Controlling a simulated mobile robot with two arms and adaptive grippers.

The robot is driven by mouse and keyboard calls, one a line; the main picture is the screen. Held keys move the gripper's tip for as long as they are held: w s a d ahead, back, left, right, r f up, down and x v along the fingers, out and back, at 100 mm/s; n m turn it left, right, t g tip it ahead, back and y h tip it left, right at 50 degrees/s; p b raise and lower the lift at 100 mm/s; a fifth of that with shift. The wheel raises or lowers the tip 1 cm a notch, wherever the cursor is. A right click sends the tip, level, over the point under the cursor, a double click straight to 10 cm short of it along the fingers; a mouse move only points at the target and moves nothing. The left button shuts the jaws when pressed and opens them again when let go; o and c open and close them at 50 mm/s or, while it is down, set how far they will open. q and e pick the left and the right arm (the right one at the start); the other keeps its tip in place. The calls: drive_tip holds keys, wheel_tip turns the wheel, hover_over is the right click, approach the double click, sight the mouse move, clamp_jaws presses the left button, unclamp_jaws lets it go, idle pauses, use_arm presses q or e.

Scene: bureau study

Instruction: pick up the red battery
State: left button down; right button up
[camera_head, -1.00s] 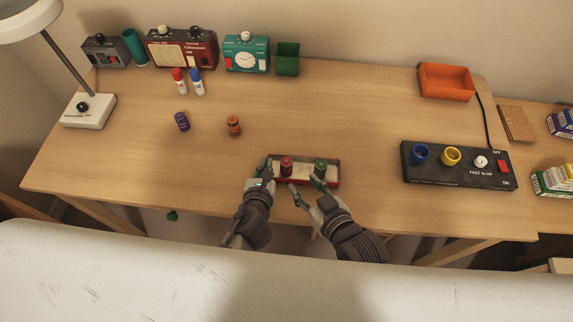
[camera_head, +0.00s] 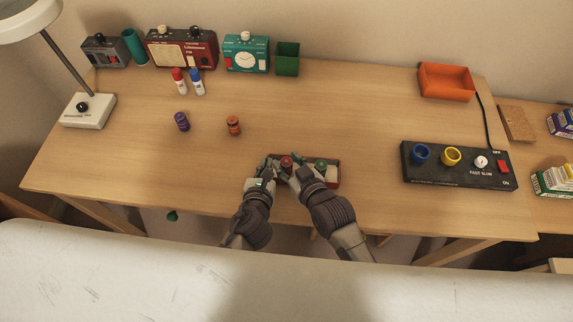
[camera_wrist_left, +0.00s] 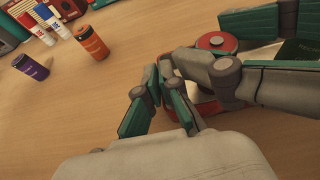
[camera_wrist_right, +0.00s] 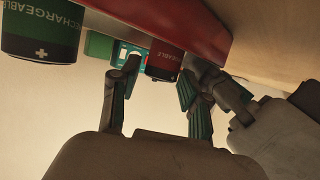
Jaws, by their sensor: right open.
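The red battery (camera_head: 286,162) stands upright in a red-edged tray (camera_head: 333,184), left of the green battery (camera_head: 320,164). Its round top also shows in the left wrist view (camera_wrist_left: 217,42). In the right wrist view, the red battery (camera_wrist_right: 165,62) appears beyond and between my right gripper's spread fingers. My right gripper (camera_head: 291,172) is open, close by the red battery; contact is not clear. My left gripper (camera_head: 268,168) is at the tray's left end. Its fingers look close together in the left wrist view (camera_wrist_left: 158,85), but whether they hold the tray edge is hidden.
An orange battery (camera_head: 233,125) and a purple battery (camera_head: 182,121) stand behind to the left. A black control box (camera_head: 455,180) with blue and yellow cups lies right. An orange bin (camera_head: 446,81) stands back right. The table middle is clear.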

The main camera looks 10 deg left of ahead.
sight(288, 164)
clamp_jaws()
drive_tip(key=shift+r, duration=0.15)
wheel_tip(288, 164, up, 10)
idle(0.4)
use_arm(q)
drive_tip(key=c, duration=1.2)
unclamp_jaws()
drive_tip(key=shift+c, duration=0.2)
